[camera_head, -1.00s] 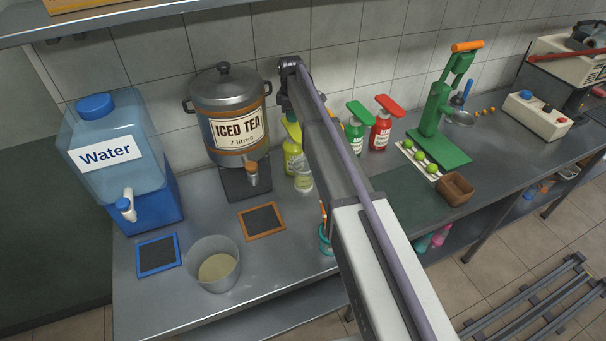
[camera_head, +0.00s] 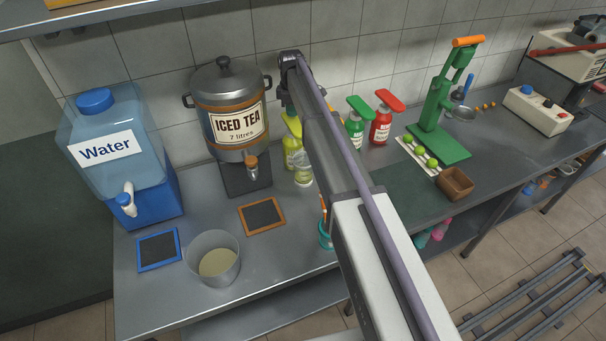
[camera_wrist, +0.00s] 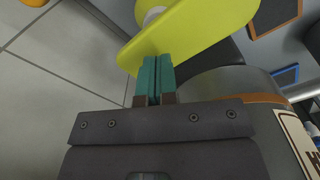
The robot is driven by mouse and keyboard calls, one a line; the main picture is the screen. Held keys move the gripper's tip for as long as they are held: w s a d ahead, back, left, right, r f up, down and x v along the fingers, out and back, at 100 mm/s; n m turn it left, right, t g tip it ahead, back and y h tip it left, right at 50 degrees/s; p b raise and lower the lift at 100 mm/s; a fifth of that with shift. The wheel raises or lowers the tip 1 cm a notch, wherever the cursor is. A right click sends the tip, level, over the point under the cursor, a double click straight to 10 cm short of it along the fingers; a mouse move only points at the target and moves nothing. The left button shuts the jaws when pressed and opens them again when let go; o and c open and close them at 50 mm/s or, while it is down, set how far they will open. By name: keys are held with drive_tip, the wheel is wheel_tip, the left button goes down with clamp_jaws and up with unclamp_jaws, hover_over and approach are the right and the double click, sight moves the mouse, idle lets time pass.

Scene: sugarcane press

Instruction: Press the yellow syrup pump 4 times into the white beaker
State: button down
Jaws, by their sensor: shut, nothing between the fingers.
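The yellow syrup pump bottle (camera_head: 291,156) stands on the counter right of the iced tea urn, partly hidden behind my arm. A pale, see-through beaker (camera_head: 303,176) stands just in front of it. In the wrist view the flat yellow pump head (camera_wrist: 205,28) fills the top of the picture. My gripper (camera_wrist: 157,62) has its teal fingers closed together with nothing between them, and the fingertips overlap the edge of the pump head. I cannot tell whether they touch it. In the head view the fingers are hidden by my arm.
The iced tea urn (camera_head: 228,105) stands close left of the yellow bottle. Green (camera_head: 355,133) and red (camera_head: 381,127) pump bottles stand to the right. A wide container of beige contents (camera_head: 214,246) and an orange-framed mat (camera_head: 262,217) lie further forward. The wall is close behind.

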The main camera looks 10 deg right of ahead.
sight(292, 119)
drive_tip(key=shift+f+b, duration=2.05)
drive_tip(key=shift+f, duration=0.1)
wheel_tip(292, 119, up, 5)
drive_tip(key=p, duration=0.5)
drive_tip(key=shift+r, duration=0.1)
wheel_tip(292, 119, up, 6)
drive_tip(key=p, duration=0.6)
